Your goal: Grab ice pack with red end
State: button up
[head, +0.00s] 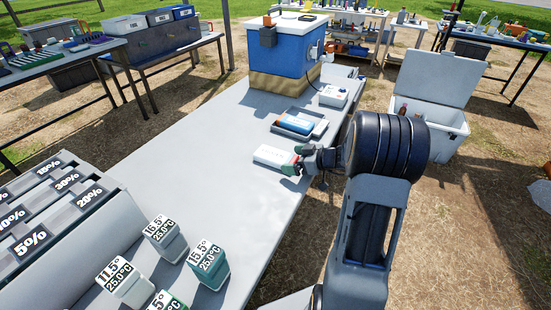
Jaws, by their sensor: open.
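A white, flat block that looks like an ice pack (272,156) lies on the grey table in the head view. A small red patch shows at its right end, beside my gripper (294,161). My gripper reaches in from the right, with its fingers open at that end. Greenish finger parts show there, and they partly hide the end of the pack. I cannot tell whether the fingers touch it.
A grey tray (282,132) with a blue and white pack (296,123) sits just behind. A white device (335,95) and a large blue box (286,50) stand farther back. Several labelled blocks (164,240) stand front left. The table's middle (200,170) is clear.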

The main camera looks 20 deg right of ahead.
jog(key=shift+x, duration=0.9)
jog(key=shift+c, duration=0.5)
jog(key=c, duration=1)
jog(key=shift+r, duration=0.1)
